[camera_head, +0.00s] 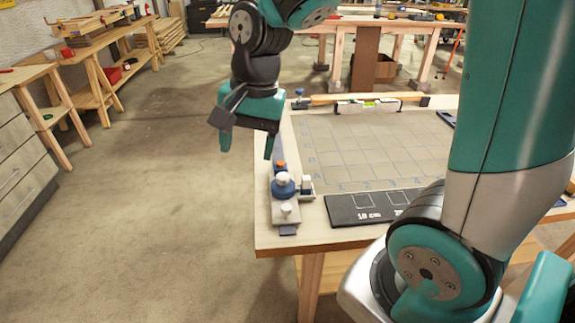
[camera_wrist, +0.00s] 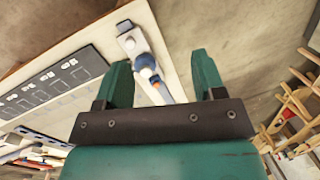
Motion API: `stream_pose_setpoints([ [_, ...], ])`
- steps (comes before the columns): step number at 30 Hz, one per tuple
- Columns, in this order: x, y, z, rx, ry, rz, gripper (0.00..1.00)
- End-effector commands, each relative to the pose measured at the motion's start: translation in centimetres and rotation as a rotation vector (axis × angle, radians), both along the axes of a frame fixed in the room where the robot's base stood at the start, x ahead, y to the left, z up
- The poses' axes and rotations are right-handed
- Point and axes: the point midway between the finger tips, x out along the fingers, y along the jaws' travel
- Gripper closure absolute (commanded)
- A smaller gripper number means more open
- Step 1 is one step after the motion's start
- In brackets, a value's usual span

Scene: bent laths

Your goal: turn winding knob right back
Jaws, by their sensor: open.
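A small clamp-like device (camera_head: 285,213) with a pale base sits on the near left corner of the table. It carries a round blue knob (camera_head: 283,190) with a white cap, a small white knob (camera_head: 286,208) in front and an orange piece (camera_head: 281,165) behind. Which of these is the winding knob I cannot tell for sure. In the wrist view the blue knob (camera_wrist: 146,62) appears between the fingers, farther off. My gripper (camera_head: 247,153) is open and empty, fingers pointing down, above and to the left of the device, apart from it.
A grid-marked board (camera_head: 370,145) covers the table top. A black panel (camera_head: 350,210) with square outlines lies right of the device. A level (camera_head: 368,106) lies along the far edge. Left of the table is open floor (camera_head: 150,190). My arm hides the table's right side.

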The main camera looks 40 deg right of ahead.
Motion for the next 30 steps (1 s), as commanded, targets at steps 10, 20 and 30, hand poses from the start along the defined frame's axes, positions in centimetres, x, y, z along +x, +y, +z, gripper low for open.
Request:
stream_pose_setpoints([
  [10, 7.7, -12.2, -1.8, -0.095, 0.164, -1.22, 0.37],
  [20, 8.2, -14.0, -4.8, -0.11, 0.181, -1.403, 0.37],
  [30, 8.2, -13.9, -12.4, -0.11, 0.181, -1.399, 0.37],
])
